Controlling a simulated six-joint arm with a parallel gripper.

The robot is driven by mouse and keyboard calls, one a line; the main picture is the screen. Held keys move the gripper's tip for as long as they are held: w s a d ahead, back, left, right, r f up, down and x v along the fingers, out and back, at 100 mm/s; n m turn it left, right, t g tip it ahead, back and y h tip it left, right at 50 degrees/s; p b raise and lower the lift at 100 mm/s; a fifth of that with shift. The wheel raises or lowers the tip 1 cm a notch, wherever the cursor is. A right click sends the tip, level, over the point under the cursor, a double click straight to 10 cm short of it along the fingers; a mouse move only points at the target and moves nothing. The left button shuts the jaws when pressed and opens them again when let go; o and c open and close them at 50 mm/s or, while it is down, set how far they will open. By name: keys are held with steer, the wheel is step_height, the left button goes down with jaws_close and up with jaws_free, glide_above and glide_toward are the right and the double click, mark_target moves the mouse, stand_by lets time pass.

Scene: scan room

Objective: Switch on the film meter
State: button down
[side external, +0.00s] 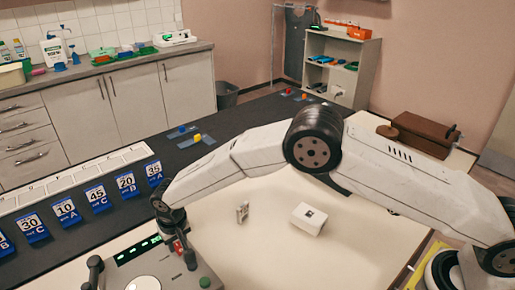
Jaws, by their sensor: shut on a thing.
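A grey console (150,281) stands at the bottom left, partly cut off by the frame. It has a dark panel with green lit marks (138,249), a round pale disc, a green button (204,282) and dark levers. No label shows that names it as the film meter. My gripper (180,241) points down at the console's upper right corner. It is shut on a small red part (180,248) there. The fingertips are small and dark, and the exact hold is hard to make out.
A white box (309,219) and a small upright grey item (242,212) stand on the pale table (270,260). Blue numbered cards (66,209) line the dark strip at left. A shelf (340,68) and counter (95,68) stand behind. The pale table's front middle is clear.

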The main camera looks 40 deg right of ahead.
mark_target(180, 247)
steer(key=shift+w, duration=0.1)
stand_by(0.3)
steer(key=shift+c, duration=2)
jaws_free()
steer(key=shift+s+r, duration=0.25)
steer(key=shift+r, duration=1.7)
steer(key=shift+s+r, duration=0.2)
steer(key=shift+r, duration=1.75)
